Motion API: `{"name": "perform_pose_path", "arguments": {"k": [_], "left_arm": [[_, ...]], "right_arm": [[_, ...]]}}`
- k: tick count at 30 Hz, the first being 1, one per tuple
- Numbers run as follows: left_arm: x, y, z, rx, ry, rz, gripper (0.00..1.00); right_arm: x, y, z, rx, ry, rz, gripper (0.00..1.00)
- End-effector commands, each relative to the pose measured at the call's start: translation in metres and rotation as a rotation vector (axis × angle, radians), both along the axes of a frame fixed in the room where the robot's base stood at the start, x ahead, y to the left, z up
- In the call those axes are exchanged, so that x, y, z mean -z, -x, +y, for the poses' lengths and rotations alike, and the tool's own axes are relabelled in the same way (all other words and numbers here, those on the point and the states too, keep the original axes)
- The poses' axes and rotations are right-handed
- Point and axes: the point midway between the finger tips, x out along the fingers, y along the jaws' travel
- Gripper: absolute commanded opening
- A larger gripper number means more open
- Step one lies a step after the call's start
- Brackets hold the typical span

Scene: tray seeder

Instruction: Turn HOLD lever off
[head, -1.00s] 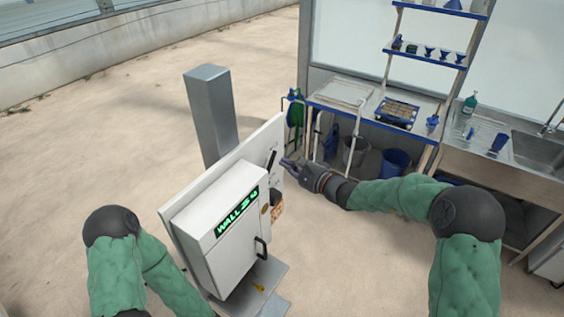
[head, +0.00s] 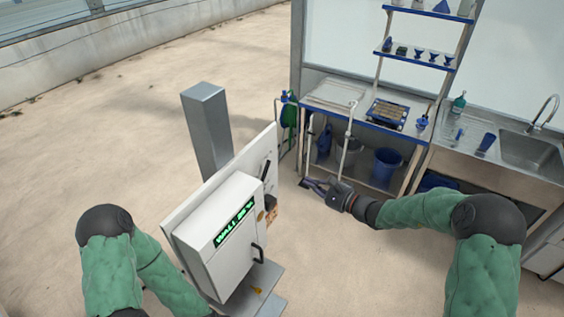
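The white control box (head: 222,240) with a green lit display stands in front of a white panel (head: 196,203) left of centre. A small black lever (head: 266,169) sits on the panel right of the box, tilted slightly off upright. I cannot read a HOLD label. My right gripper (head: 308,184) is to the right of the lever, clear of the panel, with its fingers pointing left. It holds nothing that I can see, and its finger gap is too small to judge. My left arm shows at the lower left, but its gripper is out of view.
A grey post (head: 207,125) rises behind the panel. A black handle (head: 259,253) sticks out from the box front. A blue-edged bench (head: 365,117) with buckets beneath stands behind my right arm, and a sink (head: 530,151) is at right. Open floor lies between panel and bench.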

Motion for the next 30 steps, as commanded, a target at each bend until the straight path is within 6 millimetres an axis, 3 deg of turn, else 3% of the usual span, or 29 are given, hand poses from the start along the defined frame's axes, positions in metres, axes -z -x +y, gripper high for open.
{"name": "perform_pose_path", "arguments": {"k": [1, 3, 11, 30], "left_arm": [[-0.016, 0.0, 0.0, 0.0, 0.0, 0.0, 0.4], [-0.023, 0.0, 0.0, 0.0, 0.0, 0.0, 0.4], [-0.03, 0.0, 0.0, 0.0, 0.0, 0.001, 0.4], [-0.061, 0.0, 0.0, 0.0, 0.0, 0.001, 0.4]], "right_arm": [[-0.003, -0.001, -0.004, 0.001, -0.01, 0.016, 0.0], [0.0, -0.002, -0.008, 0.002, -0.021, 0.03, 0.0], [0.009, -0.007, -0.007, -0.001, -0.036, 0.045, 0.0], [0.017, -0.074, 0.066, -0.003, -0.035, 0.046, 0.0]]}}
